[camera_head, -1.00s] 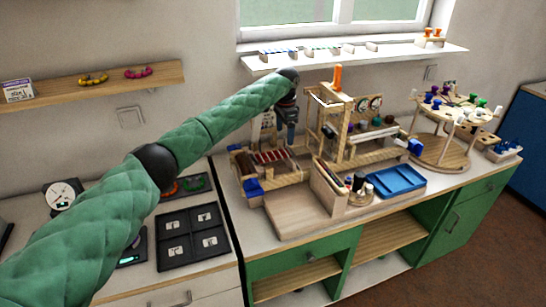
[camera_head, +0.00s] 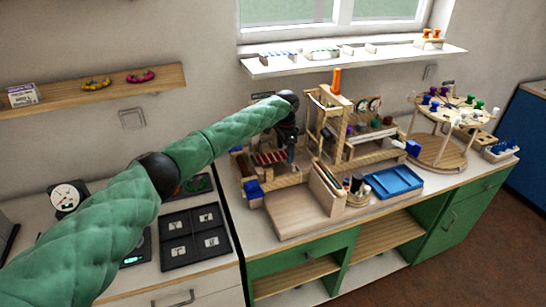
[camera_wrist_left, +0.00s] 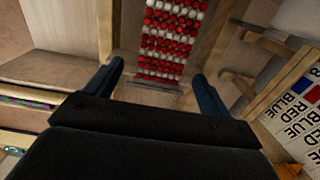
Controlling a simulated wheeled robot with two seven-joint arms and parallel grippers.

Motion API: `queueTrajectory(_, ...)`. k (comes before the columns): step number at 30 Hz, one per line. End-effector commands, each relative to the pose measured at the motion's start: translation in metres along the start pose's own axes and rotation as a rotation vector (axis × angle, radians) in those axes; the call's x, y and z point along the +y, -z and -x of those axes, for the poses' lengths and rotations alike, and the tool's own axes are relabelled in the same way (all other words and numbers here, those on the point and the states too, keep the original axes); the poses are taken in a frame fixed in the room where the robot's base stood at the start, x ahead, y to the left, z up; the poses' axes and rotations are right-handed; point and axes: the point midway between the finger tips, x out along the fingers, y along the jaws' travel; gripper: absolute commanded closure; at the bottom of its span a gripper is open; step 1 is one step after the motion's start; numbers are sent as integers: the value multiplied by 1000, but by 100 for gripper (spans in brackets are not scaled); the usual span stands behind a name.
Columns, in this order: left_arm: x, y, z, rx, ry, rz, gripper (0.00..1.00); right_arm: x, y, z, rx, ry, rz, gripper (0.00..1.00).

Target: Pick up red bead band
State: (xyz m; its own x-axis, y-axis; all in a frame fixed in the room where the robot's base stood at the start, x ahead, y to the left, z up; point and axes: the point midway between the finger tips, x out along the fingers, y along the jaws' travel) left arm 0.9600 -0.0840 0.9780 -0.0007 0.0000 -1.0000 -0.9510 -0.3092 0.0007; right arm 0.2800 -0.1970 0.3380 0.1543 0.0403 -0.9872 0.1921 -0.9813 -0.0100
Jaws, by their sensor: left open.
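The red bead band (camera_wrist_left: 165,40), with rows of red and white beads, lies between wooden side pieces in the left wrist view. In the head view it shows as a small dark red strip (camera_head: 268,158) in the wooden loom on the counter, partly hidden by my arm. My left gripper (camera_head: 291,158) points down at the loom's right part. In the left wrist view its two fingers (camera_wrist_left: 157,74) are apart, one on each side of the band's near end, with nothing held. I cannot tell whether they touch the band. My right gripper is not in view.
A wooden frame (camera_head: 326,120) stands close to the right of my gripper. A blue tray (camera_head: 394,181) and a round stand with pegs (camera_head: 440,153) are farther right. The bare wooden board (camera_head: 296,213) in front is clear.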

Motion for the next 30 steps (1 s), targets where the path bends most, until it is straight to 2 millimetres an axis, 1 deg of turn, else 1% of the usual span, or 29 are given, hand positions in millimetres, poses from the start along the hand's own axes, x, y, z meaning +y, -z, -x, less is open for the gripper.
queueTrajectory(12, 0, 0, -1, 0, 0, 0, 18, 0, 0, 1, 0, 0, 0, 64)
queueTrajectory(14, 0, 0, -1, 0, 0, 0, 28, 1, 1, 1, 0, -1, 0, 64)
queueTrajectory(18, 0, 0, -1, 0, 0, 0, 55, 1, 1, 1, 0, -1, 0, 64)
queueTrajectory(20, 0, 0, -1, 0, 0, 0, 66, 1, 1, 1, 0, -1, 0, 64)
queueTrajectory(30, 0, 0, 1, 0, 1, 0, 66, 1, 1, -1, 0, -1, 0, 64)
